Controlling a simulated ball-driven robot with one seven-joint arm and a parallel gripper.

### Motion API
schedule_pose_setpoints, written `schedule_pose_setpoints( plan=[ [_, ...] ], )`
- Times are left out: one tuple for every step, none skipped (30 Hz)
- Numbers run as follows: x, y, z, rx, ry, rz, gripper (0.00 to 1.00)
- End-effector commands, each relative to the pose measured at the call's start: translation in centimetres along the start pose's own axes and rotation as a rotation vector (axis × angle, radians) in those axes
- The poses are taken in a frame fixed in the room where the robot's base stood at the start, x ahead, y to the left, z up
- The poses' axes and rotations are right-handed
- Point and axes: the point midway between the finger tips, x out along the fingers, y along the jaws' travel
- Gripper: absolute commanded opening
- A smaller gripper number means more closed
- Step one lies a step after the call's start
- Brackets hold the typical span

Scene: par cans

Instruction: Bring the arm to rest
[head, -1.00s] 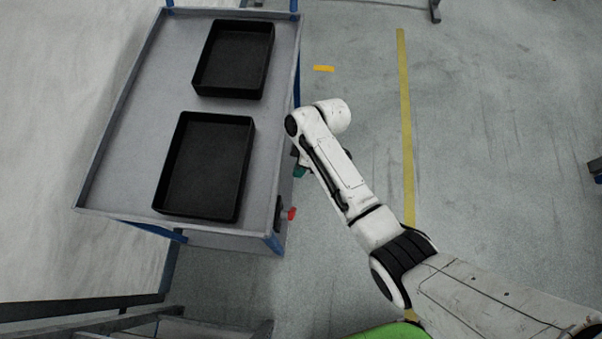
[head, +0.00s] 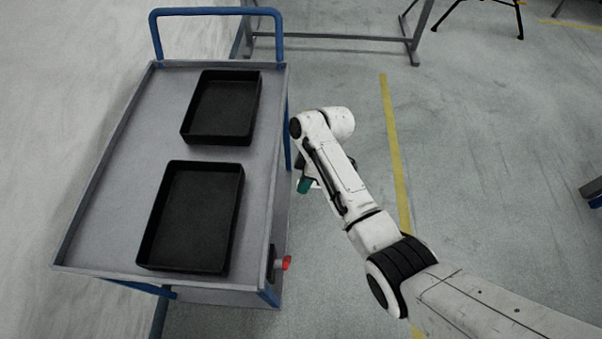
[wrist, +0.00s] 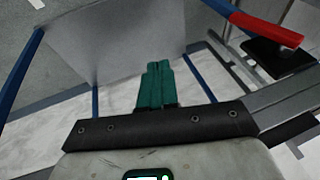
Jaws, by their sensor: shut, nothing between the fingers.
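My arm reaches in from the lower right in the head view, bent at the elbow, beside the right edge of a grey cart (head: 110,190). My gripper (head: 304,186) hangs under the far part of the arm, mostly hidden, with a bit of green finger showing. In the wrist view my gripper (wrist: 158,68) has its green fingers together with nothing held. It is apart from the cart's side panel (wrist: 120,35).
Two empty black trays, a far one (head: 222,108) and a near one (head: 194,218), sit on the cart. The cart has a blue handle (head: 216,11) and a red knob (head: 287,263). A grey metal frame (head: 340,37) stands behind. The floor right of the yellow line (head: 394,150) is mostly clear.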

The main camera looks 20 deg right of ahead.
Motion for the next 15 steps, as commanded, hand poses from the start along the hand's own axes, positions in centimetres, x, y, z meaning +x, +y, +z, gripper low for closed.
schedule_pose_setpoints(
  plan=[
    [0.0, 0.0, 0.0, 0.000, 0.000, 0.000, 0.00],
    [0.0, 0.0, 0.0, 0.000, 0.000, 0.000, 0.00],
    [0.0, 0.0, 0.0, 0.000, 0.000, 0.000, 0.00],
    [0.0, 0.0, 0.0, 0.000, 0.000, 0.000, 0.00],
    [0.0, 0.0, 0.0, 0.000, 0.000, 0.000, 0.00],
    [0.0, 0.0, 0.0, 0.000, 0.000, 0.000, 0.00],
    [0.0, 0.0, 0.0, 0.000, 0.000, 0.000, 0.00],
    [0.0, 0.0, 0.0, 0.000, 0.000, 0.000, 0.00],
    [0.1, -0.1, 0.0, 0.001, 0.000, 0.000, 0.00],
    [0.3, -0.3, 0.4, 0.014, -0.003, 0.003, 0.00],
    [0.5, -0.6, 0.8, 0.030, -0.005, 0.007, 0.00],
    [0.8, -1.1, 1.4, 0.059, -0.009, 0.016, 0.00],
    [1.0, -1.6, 2.0, 0.086, -0.012, 0.023, 0.00],
    [1.3, -2.2, 2.7, 0.118, -0.016, 0.033, 0.00],
    [1.5, -3.1, 3.7, 0.167, -0.021, 0.049, 0.00]
  ],
)
